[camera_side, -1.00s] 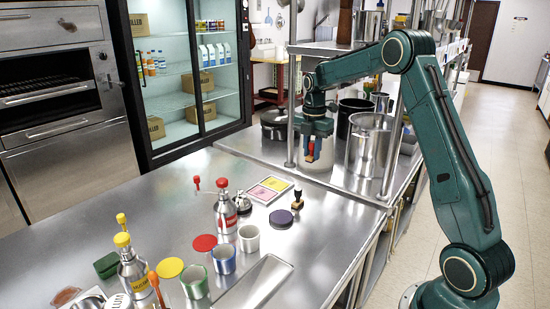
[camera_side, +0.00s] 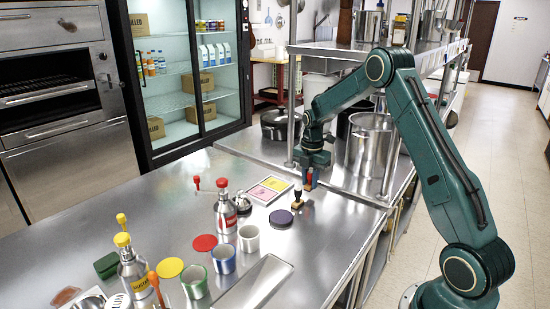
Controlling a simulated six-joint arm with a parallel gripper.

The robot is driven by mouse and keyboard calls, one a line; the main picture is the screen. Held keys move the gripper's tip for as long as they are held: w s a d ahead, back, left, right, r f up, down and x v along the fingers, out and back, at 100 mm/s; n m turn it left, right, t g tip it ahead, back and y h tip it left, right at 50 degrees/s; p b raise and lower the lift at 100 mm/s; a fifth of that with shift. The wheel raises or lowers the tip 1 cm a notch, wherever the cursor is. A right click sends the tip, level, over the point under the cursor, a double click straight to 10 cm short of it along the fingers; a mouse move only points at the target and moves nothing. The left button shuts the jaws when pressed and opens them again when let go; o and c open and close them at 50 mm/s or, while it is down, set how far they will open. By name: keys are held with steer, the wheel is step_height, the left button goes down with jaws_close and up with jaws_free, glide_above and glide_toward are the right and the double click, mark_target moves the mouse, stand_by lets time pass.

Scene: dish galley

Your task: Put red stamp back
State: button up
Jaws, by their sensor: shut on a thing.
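My gripper (camera_side: 309,182) points down at the back right of the steel counter. It is shut on the red stamp (camera_side: 309,176), of which only a small red part shows between blue parts. The stamp is low, close to the counter top; I cannot tell whether it touches. A second, dark stamp with a pale handle (camera_side: 297,195) stands upright just left of and in front of my gripper. A round dark purple pad (camera_side: 281,218) lies in front of that stamp.
A card with pink and yellow squares (camera_side: 282,184) lies left of my gripper. A red-capped bottle (camera_side: 225,215) and several cups stand nearer the front. A large steel pot (camera_side: 369,150) stands behind right. A shelf post (camera_side: 291,110) rises just behind left.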

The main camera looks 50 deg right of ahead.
mark_target(310, 172)
steer(key=shift+f, duration=1.3)
steer(key=shift+f, duration=0.1)
steer(key=o, duration=0.8)
step_height(310, 172, up, 12)
steer(key=shift+r, duration=0.15)
